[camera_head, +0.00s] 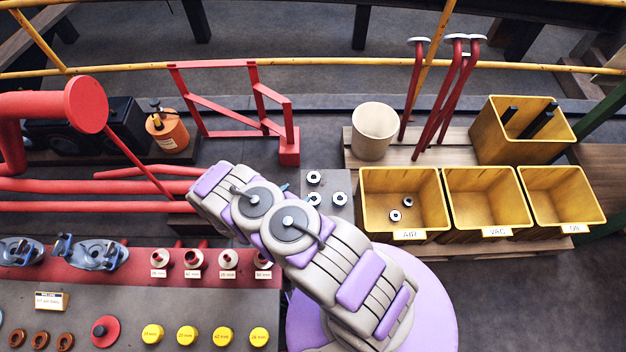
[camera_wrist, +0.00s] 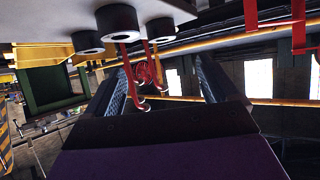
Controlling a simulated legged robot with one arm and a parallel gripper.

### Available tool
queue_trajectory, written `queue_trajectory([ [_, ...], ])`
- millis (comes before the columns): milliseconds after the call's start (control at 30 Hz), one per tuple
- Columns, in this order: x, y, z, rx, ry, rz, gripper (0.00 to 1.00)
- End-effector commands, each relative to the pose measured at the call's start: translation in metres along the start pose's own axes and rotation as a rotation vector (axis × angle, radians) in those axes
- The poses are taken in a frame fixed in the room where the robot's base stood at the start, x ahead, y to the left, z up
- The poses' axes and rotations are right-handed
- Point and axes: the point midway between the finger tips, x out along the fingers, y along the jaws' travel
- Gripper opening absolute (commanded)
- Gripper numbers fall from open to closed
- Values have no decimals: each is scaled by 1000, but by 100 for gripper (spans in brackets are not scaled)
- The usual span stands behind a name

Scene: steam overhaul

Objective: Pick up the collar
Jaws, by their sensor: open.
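Three round collars, pale with dark centres, sit on a small grey plate (camera_head: 343,183) right of my arm in the head view: a back one (camera_head: 314,177), a front left one (camera_head: 314,198) and a right one (camera_head: 338,199). Which one the task means I cannot tell. In the wrist view three dark rings, left (camera_wrist: 87,42), middle (camera_wrist: 117,22) and right (camera_wrist: 160,30), show at the top against a pale surface. My gripper (camera_wrist: 161,75) is open, its two fingers apart with nothing held between them. In the head view my arm mostly hides it.
Yellow bins stand at the right; the AIR bin (camera_head: 373,222) holds two similar rings. A cream bucket (camera_head: 372,131) and tall red levers (camera_head: 440,100) stand behind. A red frame (camera_head: 288,146) is behind my arm. A bench (camera_head: 130,300) with labelled fittings lies at left.

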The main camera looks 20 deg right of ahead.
Motion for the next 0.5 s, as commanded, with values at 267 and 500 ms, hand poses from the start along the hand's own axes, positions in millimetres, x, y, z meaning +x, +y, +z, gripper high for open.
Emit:
queue_trajectory([
  [267, 58, 1, 1, 5, -1, 3, 88],
  [500, 82, 0, 1, 2, -1, -1, 88],
])
